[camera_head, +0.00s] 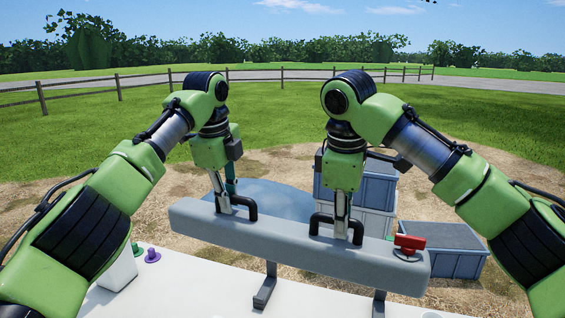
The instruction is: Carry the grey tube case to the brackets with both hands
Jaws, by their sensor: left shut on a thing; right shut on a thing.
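The long grey tube case (290,248) lies across the middle of the view, its right end lower in the picture. It has two black handles on top. My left gripper (223,204) is shut on the left black handle (247,208). My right gripper (341,230) is shut on the right black handle (318,222). Two dark grey brackets, a left one (265,290) and a right one (379,305), show below the case at the white surface. Their upper parts are hidden behind the case, so I cannot tell whether it touches them.
A red handle-like part (410,242) is at the case's right end. The white surface (190,295) carries a purple knob (152,255) and a green one (137,248). Blue-grey crates (375,185) are stacked behind, with another crate (445,245) at right. A blue round area (275,198) lies behind the case.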

